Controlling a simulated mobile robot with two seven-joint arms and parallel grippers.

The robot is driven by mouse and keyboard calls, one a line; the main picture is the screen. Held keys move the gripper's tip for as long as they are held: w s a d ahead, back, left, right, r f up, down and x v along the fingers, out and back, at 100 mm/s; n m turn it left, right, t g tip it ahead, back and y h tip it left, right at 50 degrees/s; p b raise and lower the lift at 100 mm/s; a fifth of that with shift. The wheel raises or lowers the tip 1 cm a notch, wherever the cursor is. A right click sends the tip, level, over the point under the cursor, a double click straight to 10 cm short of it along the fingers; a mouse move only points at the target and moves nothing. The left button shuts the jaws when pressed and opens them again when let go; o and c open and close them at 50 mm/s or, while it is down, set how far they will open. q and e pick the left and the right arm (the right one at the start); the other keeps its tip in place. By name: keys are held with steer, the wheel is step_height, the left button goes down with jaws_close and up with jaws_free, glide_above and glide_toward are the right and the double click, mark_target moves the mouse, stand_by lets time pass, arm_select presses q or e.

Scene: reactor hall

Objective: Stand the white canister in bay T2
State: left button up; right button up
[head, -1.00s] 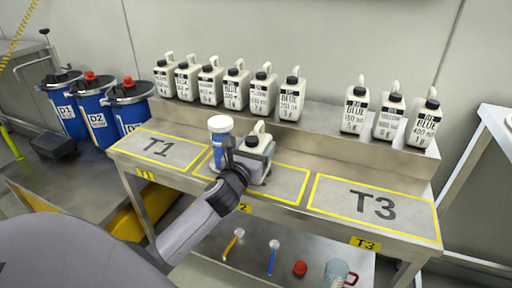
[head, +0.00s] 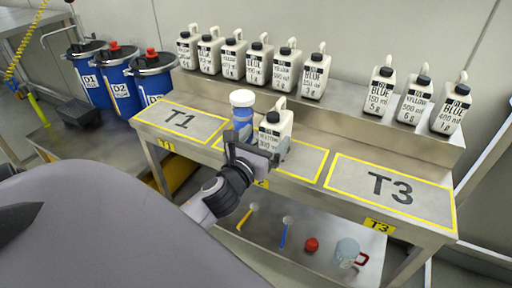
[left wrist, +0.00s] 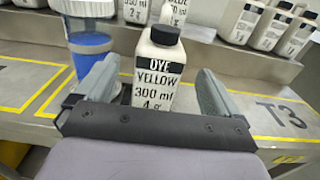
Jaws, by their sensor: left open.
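The white canister (head: 274,133) has a dark cap and a label reading DYE YELLOW 300 ml. It stands upright on the bench inside the yellow outline of bay T2 (head: 305,163), between T1 and T3; the bay's large lettering is hidden. My left gripper (head: 254,155) is open at the front of the canister. In the left wrist view the canister (left wrist: 157,72) shows between the two spread fingers, with gaps on both sides. My right gripper is not in view.
A blue jar with a white lid (head: 242,112) stands close to the canister's left. Several similar canisters (head: 258,60) line the raised back shelf. Bays T1 (head: 180,121) and T3 (head: 390,189) are empty. A mug (head: 347,252) and red cap (head: 311,244) lie on the lower shelf.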

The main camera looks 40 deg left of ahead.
arm_select(q)
steer(key=s+d+f+n+g+h, duration=0.3)
steer(key=s+d+f+n, duration=0.4)
steer(key=n, duration=0.8)
steer(key=s+d+f+n+g+h, duration=0.3)
steer(key=s+d+f+n, duration=0.5)
steer(key=f+n, duration=0.5)
steer(key=s+n+g, duration=0.1)
steer(key=s+n, duration=0.1)
steer(key=n, duration=0.1)
steer(key=shift+s+f+h, duration=0.2)
steer(key=shift+s+h, duration=0.05)
steer(key=shift+h, duration=0.05)
step_height(320, 180, up, 12)
steer(key=a+p, duration=0.1)
steer(key=p, duration=1.3)
steer(key=shift+s+a+p, duration=0.2)
steer(key=shift+s+p, duration=0.2)
